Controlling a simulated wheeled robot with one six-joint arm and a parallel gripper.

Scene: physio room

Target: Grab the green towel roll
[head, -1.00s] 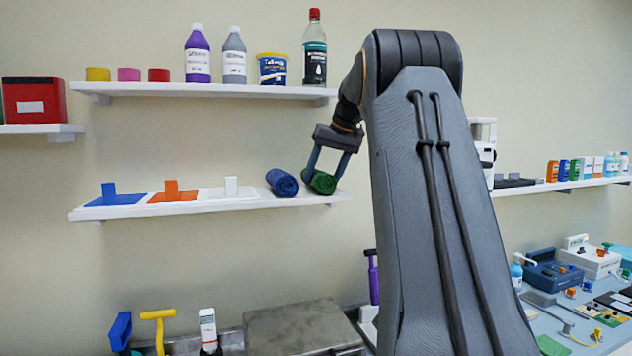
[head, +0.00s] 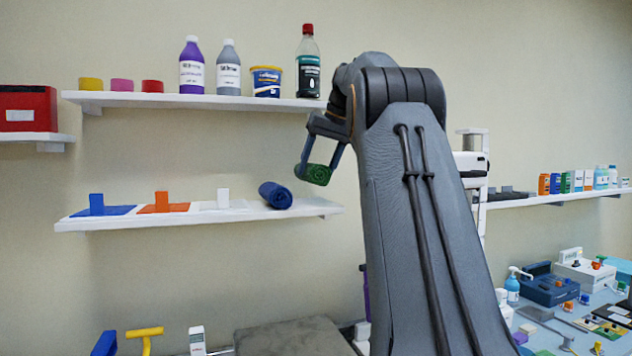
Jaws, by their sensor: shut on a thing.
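The green towel roll (head: 318,175) is held between the two fingers of my gripper (head: 317,172). It is off the shelf, in the air above the right end of the middle shelf (head: 240,214). My gripper is shut on it, with one finger at each end of the roll. A blue towel roll (head: 275,195) lies on the shelf, to the left of and below my gripper.
An upper shelf (head: 140,99) with bottles and a tub (head: 266,82) is just above and left of my gripper. A padded grey surface (head: 290,338) is below.

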